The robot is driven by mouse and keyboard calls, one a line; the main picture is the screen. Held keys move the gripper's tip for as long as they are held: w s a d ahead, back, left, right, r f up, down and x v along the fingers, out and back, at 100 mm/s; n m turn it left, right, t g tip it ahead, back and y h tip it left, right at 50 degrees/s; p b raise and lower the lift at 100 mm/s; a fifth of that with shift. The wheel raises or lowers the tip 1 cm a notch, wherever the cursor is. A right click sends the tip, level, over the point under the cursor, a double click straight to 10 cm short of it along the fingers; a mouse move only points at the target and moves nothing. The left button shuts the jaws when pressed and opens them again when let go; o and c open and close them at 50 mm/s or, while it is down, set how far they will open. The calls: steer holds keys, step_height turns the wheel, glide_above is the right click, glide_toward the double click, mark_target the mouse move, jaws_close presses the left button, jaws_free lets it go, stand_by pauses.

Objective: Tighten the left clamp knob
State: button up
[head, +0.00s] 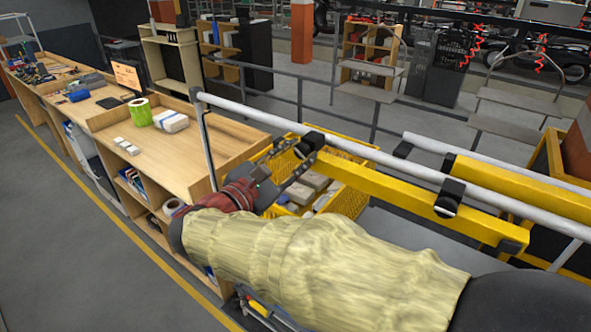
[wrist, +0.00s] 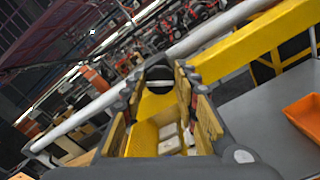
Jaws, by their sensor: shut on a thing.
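The left clamp knob (head: 312,141) is black and sits on the pale rail (head: 375,154), at the left end of a yellow bar (head: 372,184). My gripper (head: 302,155) reaches it from the left and is shut on it. In the wrist view the dark round knob (wrist: 159,75) lies between the two fingertips of my gripper (wrist: 160,84). A second black clamp knob (head: 448,199) sits further right along the rail, clear of my gripper. The exact finger contact is small and partly hidden in the head view.
A yellow crate (head: 350,200) with several packages stands below my gripper. A wooden workbench (head: 185,160) with a green roll (head: 141,112) is on the left. A grey conveyor surface (wrist: 258,118) and an orange tray (wrist: 305,115) are at right in the wrist view.

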steer(key=m+b, duration=0.2)
steer(key=b, duration=0.1)
steer(key=m+b, duration=0.2)
steer(key=b, duration=0.1)
steer(key=m+b, duration=0.2)
steer(key=b, duration=0.1)
steer(key=shift+f, duration=0.4)
steer(key=m+b, duration=0.3)
steer(key=b, duration=0.2)
steer(key=shift+d+m, duration=0.1)
steer(key=shift+m, duration=0.2)
steer(key=m+b, duration=0.2)
steer(key=shift+r+b, duration=0.1)
steer(key=shift+b, duration=0.2)
steer(key=o, duration=1.1)
steer(key=shift+r, duration=0.1)
steer(key=shift+s, duration=0.1)
steer(key=v, duration=1.2)
